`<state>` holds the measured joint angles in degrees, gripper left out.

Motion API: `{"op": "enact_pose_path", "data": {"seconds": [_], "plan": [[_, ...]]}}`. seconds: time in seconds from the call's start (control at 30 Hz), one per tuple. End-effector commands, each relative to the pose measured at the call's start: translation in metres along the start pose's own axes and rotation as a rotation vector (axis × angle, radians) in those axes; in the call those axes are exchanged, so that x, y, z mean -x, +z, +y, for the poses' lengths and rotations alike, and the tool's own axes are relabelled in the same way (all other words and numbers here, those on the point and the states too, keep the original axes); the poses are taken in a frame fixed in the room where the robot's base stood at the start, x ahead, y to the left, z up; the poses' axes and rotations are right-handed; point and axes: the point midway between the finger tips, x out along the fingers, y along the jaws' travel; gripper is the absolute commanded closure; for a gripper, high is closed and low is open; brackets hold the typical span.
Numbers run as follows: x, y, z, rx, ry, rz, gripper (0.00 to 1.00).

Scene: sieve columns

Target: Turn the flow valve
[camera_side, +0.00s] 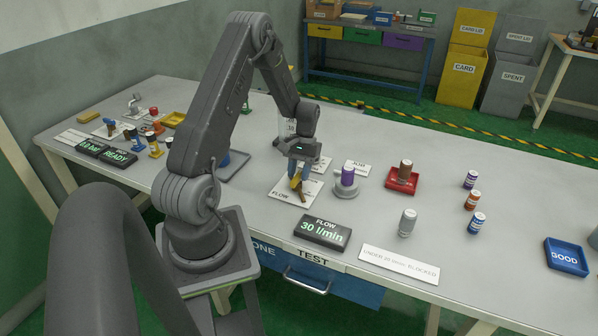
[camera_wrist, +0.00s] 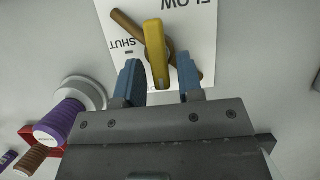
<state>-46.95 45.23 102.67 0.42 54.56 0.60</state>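The flow valve has a yellow lever (camera_wrist: 156,50), lying over a brown bar (camera_wrist: 130,27) that crosses it at an angle. It sits on a white plate (camera_wrist: 200,30) marked FLOW and SHUT; the plate also shows in the side view (camera_side: 281,192). My gripper (camera_wrist: 158,80) is over the plate, its two blue fingers open on either side of the yellow lever's near end. Gaps show between the lever and both fingers. In the side view my gripper (camera_side: 298,175) points down at the valve and partly hides it. The black flow display (camera_side: 322,232) reads 30 l/min.
A purple column (camera_side: 347,176) stands in a grey holder just right of the valve, close to my gripper. A red tray (camera_side: 402,181) holds a brown column. A grey column (camera_side: 407,223), several coloured columns and a blue GOOD tray (camera_side: 567,257) stand further right.

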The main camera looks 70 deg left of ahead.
Motion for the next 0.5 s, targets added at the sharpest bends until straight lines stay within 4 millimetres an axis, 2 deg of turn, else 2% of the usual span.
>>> {"op": "enact_pose_path", "data": {"seconds": [0.1,0.33,0.5], "plan": [[0.000,0.000,0.000,-0.001,-0.001,0.000,0.57],[0.001,0.000,0.000,-0.002,-0.001,0.000,0.57],[0.018,-0.001,0.000,-0.003,-0.001,0.004,0.57]]}}
